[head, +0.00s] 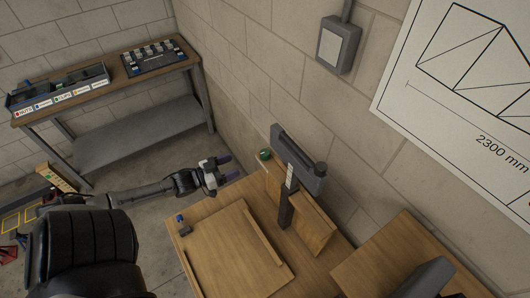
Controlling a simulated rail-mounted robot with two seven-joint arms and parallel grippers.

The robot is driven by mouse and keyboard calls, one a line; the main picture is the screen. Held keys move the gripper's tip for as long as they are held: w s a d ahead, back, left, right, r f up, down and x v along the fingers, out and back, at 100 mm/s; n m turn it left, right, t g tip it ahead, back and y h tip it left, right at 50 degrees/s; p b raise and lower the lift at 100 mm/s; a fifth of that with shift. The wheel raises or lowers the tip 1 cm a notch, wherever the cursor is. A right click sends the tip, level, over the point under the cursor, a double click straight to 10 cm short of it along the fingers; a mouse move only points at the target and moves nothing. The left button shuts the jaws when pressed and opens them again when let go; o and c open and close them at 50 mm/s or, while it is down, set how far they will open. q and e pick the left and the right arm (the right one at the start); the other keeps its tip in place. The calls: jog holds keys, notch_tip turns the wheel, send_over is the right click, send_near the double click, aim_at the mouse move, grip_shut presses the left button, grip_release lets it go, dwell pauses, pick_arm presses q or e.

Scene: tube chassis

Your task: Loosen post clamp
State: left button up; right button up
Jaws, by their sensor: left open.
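A dark grey post (286,212) stands upright at the back of the wooden table, with a pale marked strip (291,180) on it. A dark grey bar-shaped head (297,154) sits across its top, with a round dark end (320,169) at the right. I cannot tell which part is the clamp. My left gripper (229,167) is open and empty, left of the post and apart from it, near the table's back left corner. Its fingertips point right, toward the post. My right gripper is out of view.
A wooden board (235,250) with raised edges lies on the table. A small green round object (264,154) is left of the post. Small blue and dark pieces (183,227) lie at the table's left. A workbench (110,86) with trays stands at the back left.

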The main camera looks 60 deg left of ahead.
aim_at(260, 154)
pick_arm(q)
jog(key=w, duration=0.3)
jog(key=w+p, duration=0.1)
jog(key=w, duration=0.7)
jog(key=shift+w+d+r, duration=0.15)
jog(key=shift+d+r, duration=0.05)
jog(key=shift+d, duration=0.2)
jog(key=shift+w+f+p, duration=0.1)
jog(key=shift+w+p, duration=0.25)
jog(key=shift+w, duration=0.8)
jog(key=shift+d, duration=0.1)
jog(key=shift+c, duration=0.5)
